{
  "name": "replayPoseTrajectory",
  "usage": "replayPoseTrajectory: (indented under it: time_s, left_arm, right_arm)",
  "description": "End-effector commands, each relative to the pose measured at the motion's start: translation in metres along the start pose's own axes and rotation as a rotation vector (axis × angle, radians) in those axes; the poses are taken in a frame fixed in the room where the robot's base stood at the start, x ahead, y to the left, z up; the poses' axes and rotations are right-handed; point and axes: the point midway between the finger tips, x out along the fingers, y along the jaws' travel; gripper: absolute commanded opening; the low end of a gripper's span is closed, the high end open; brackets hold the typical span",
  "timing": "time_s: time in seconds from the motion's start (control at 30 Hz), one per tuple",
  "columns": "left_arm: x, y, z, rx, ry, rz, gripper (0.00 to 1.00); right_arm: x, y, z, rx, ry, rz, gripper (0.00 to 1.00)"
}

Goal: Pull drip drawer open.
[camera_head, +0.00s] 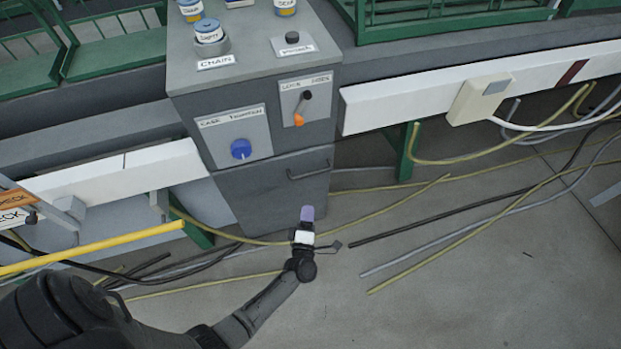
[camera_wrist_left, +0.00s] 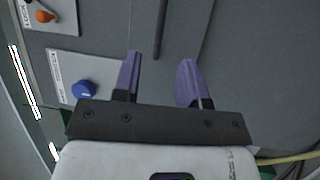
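The drip drawer (camera_head: 262,195) is the grey lower front of the machine cabinet and looks flush with it. Its dark bar handle (camera_head: 310,171) runs across the upper right of the drawer front. My left gripper (camera_head: 307,213) is below the handle and in front of the drawer in the head view. In the left wrist view my left gripper (camera_wrist_left: 160,68) is open, with two purple fingers and nothing between them. A dark bar, apparently the handle (camera_wrist_left: 161,28), lies beyond the fingertips, in line with the gap. It looks apart from the fingers. My right gripper is not seen.
Above the drawer are a blue knob (camera_head: 241,149) and an orange-tipped lever (camera_head: 299,118). Several cables and hoses (camera_head: 440,215) lie on the floor at the right. A yellow bar (camera_head: 95,246) crosses at the left.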

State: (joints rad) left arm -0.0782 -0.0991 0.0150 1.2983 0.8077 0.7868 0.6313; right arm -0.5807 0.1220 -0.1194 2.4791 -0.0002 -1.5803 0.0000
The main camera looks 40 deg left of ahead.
Motion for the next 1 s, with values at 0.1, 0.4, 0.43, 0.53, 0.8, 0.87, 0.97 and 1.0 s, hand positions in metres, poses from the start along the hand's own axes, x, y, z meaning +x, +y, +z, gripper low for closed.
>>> replayPoseTrajectory:
  time_s: [0.1,0.4,0.43,0.53,0.8,0.87,0.97,1.0]
  left_arm:
    - [0.008,-0.005,-0.002,-0.011,0.026,0.006,0.39]
    - [0.059,-0.005,-0.004,-0.011,0.029,0.008,0.39]
    - [0.065,-0.005,-0.004,-0.010,0.028,0.008,0.39]
    - [0.083,-0.005,-0.005,-0.011,0.027,0.008,0.39]
    - [0.120,-0.004,-0.006,-0.010,0.027,0.006,0.39]
    - [0.125,-0.004,-0.006,-0.010,0.026,0.006,0.39]
    - [0.132,-0.004,-0.006,-0.009,0.026,0.006,0.39]
    - [0.133,-0.003,-0.006,-0.008,0.025,0.006,0.39]
  right_arm:
    - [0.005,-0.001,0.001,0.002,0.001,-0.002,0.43]
    - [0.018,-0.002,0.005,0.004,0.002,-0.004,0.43]
    - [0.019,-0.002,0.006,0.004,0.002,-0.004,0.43]
    - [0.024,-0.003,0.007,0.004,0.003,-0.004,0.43]
    - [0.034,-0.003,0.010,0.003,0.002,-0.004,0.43]
    - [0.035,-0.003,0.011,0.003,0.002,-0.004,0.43]
    - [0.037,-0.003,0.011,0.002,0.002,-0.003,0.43]
    - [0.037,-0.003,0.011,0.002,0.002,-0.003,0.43]
